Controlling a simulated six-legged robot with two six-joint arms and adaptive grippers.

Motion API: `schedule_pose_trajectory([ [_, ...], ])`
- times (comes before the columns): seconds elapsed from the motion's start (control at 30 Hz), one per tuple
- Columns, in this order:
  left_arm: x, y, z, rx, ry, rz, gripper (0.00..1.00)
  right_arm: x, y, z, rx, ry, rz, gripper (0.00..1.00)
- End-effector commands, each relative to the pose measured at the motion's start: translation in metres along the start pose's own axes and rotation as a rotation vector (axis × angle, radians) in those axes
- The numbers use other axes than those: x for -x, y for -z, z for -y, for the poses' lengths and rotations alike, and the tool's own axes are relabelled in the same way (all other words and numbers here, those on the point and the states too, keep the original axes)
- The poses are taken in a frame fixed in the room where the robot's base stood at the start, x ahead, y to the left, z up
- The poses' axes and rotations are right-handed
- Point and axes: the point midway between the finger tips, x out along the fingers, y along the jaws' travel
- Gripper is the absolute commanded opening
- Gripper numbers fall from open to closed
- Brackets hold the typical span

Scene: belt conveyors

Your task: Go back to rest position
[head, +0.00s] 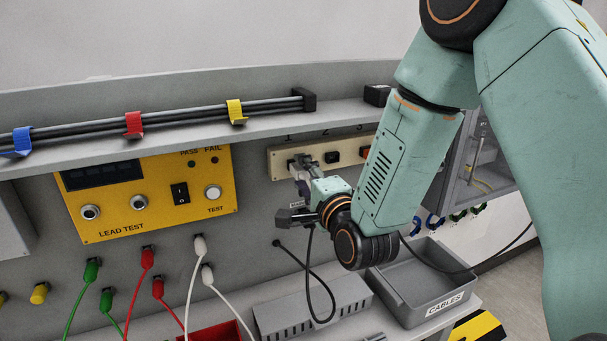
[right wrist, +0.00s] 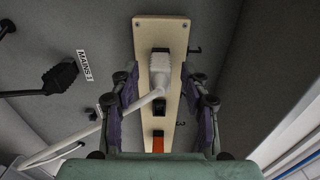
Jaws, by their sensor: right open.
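My right gripper (head: 303,180) is at the cream socket strip (head: 282,161) on the back panel, by the socket under the number 1. In the right wrist view the right gripper (right wrist: 161,85) is open, one finger on each side of a pale plug (right wrist: 160,72). The plug sits at one end of the strip (right wrist: 160,25), with a pale cable running off to the lower left. I cannot tell whether the fingers touch it. My left gripper is not in view.
A yellow LEAD TEST box (head: 150,190) and coloured leads are at the left. A grey CABLES tray (head: 440,268) stands below my arm. A shelf (head: 200,130) runs above the strip. A black connector (right wrist: 60,76) sits on the panel near a MAINS 1 label.

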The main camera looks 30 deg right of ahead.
Motion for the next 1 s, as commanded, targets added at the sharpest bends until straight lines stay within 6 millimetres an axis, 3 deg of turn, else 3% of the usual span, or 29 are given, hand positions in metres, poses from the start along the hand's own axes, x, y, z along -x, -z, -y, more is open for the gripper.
schedule_pose_trajectory([
  [0.4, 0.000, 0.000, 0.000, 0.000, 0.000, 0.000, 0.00, 0.060, 0.000, 0.000, -0.002, 0.000, -0.001, 0.46],
  [0.77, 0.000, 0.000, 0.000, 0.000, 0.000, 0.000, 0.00, 0.071, -0.001, -0.004, 0.012, -0.011, 0.003, 0.46],
  [0.87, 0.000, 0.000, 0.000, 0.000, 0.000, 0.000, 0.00, 0.076, -0.005, -0.030, 0.089, -0.092, 0.019, 0.46],
  [1.0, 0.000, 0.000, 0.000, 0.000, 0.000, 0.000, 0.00, 0.098, -0.015, -0.107, 0.326, -0.326, 0.101, 0.46],
])
